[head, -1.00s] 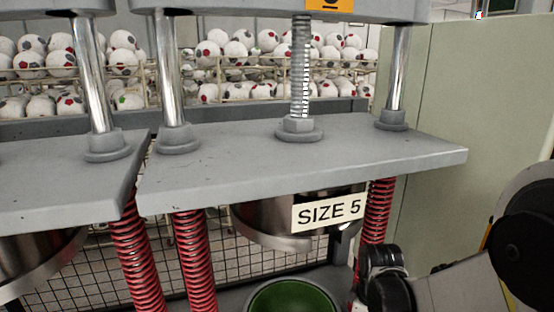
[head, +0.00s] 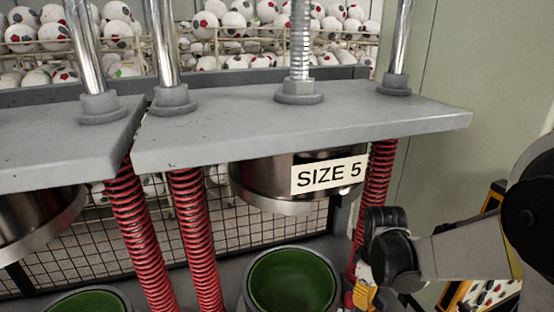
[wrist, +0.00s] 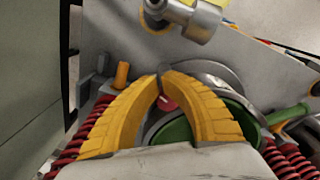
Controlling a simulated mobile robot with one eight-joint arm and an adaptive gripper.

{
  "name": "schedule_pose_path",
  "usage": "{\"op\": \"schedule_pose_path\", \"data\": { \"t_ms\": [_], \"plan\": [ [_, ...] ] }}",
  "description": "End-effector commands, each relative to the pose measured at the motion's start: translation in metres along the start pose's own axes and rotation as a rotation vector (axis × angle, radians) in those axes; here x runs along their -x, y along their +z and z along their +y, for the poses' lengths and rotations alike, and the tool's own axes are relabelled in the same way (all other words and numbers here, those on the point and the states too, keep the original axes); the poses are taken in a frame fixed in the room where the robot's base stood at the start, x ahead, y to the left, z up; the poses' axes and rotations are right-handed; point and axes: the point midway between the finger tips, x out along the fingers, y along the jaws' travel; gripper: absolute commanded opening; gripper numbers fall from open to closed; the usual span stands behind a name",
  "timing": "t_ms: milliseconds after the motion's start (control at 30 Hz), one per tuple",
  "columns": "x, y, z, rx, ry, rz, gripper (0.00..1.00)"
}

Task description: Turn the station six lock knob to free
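No knob labelled as the station six lock can be made out. My gripper (wrist: 160,77) shows in the wrist view as two yellow fingers whose tips come together, with no clear gap. A small red round part (wrist: 167,103) shows between the fingers below the tips; whether it is touched, or is a knob, I cannot tell. An orange peg (wrist: 122,72) stands left of the fingertips. In the head view, my gripper's yellow part (head: 365,297) is at the lower right, beside a red spring, its tips cut off or hidden.
The press plate (head: 300,120) carries a "SIZE 5" sign (head: 329,175) above a green-lined bowl (head: 292,280). Red springs (head: 375,200) flank it. A metal cylinder (wrist: 190,18) and a green handle (wrist: 288,114) are near the fingers. Soccer balls (head: 240,20) fill racks behind.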

Motion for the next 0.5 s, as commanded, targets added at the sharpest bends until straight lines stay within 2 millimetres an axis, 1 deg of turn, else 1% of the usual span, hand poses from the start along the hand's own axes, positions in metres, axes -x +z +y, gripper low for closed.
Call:
{"op": "schedule_pose_path", "data": {
  "t_ms": [333,500],
  "plan": [
    [0.0004,-0.0039,0.0072,0.001,0.001,0.004,0.00],
    [0.0004,-0.0015,0.0081,0.001,0.001,0.005,0.00]
  ]
}}
